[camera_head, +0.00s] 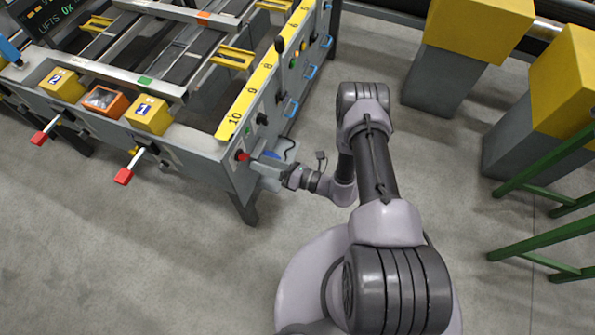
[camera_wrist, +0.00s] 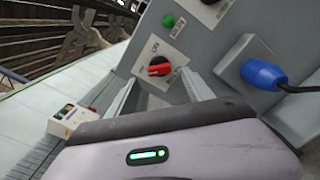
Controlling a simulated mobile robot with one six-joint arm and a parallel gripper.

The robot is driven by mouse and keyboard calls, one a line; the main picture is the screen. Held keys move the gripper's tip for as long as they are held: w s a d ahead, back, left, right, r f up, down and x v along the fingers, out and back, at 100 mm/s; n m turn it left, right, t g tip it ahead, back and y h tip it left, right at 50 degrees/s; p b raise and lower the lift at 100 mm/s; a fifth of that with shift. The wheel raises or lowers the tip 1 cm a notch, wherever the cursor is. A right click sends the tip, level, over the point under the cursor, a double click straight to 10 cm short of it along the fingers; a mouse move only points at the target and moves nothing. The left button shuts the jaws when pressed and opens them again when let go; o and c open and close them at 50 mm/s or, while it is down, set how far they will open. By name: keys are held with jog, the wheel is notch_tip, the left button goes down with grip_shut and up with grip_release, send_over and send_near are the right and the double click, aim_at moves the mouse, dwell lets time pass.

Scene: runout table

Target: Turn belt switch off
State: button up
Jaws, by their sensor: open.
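The belt switch (camera_wrist: 158,67) is a red rotary knob on a white label plate, on the grey side panel. Lettering that looks like "ON" shows above it in the wrist view. Its red grip lies roughly level in that picture; I cannot tell which position it points to. In the head view the red knob (camera_head: 241,156) is at the table's near corner. My gripper (camera_wrist: 162,88) is open, with one finger to each side of the knob and the knob visible between them. Contact with it cannot be made out. In the head view my gripper (camera_head: 262,163) reaches the panel from the right.
A blue plug (camera_wrist: 262,73) with a black cable sits right of the switch. A green button (camera_wrist: 168,20) is above it. Red-tipped levers (camera_head: 123,176) jut from the table's front. Yellow-topped grey posts (camera_head: 445,80) and green rails (camera_head: 540,190) stand right of my arm.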

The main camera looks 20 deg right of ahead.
jog(key=p+v, duration=0.2)
jog(key=v, duration=1.1)
jog(key=shift+s+d, duration=0.1)
